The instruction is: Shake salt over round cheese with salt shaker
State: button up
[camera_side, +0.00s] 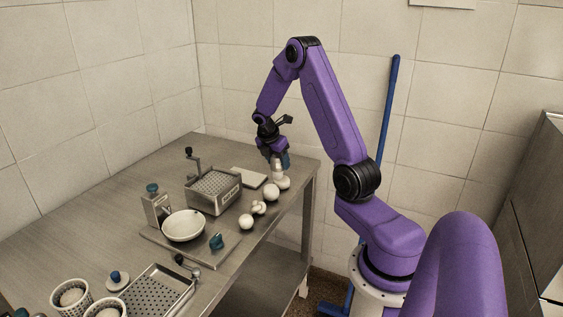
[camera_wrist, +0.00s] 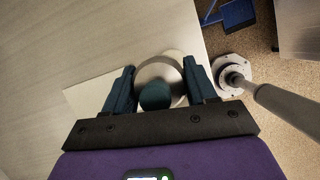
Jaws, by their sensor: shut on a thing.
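My gripper (camera_wrist: 161,88) has its two dark teal fingers on either side of a pale round object with a teal knob on top, which I take to be the salt shaker (camera_wrist: 172,72). In the side view, my gripper (camera_side: 277,158) is at the table's far right part, with the pale salt shaker (camera_side: 277,170) below it. Its lower end is close to a white rounded piece (camera_side: 284,183); I cannot tell whether they touch. A white ball (camera_side: 271,192) and another ball (camera_side: 246,222) lie nearby. Which one is the round cheese is unclear.
A perforated metal box (camera_side: 213,191) with a crank and a flat pale board (camera_side: 249,177) stand left of my gripper. A white bowl (camera_side: 183,225) sits on a tray. Perforated baskets (camera_side: 69,297) stand at the front left. The table's right edge (camera_side: 303,201) is close.

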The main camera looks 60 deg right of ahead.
jog(key=shift+s+a, duration=0.15)
jog(key=shift+s, duration=0.6)
jog(key=shift+s+a, duration=0.1)
jog(key=shift+s, duration=0.65)
jog(key=shift+w+d, duration=0.15)
jog(key=shift+w, duration=0.65)
jog(key=shift+w+d, duration=0.1)
jog(key=shift+w, duration=0.65)
jog(key=shift+r, duration=0.1)
jog(key=shift+r, duration=2.4)
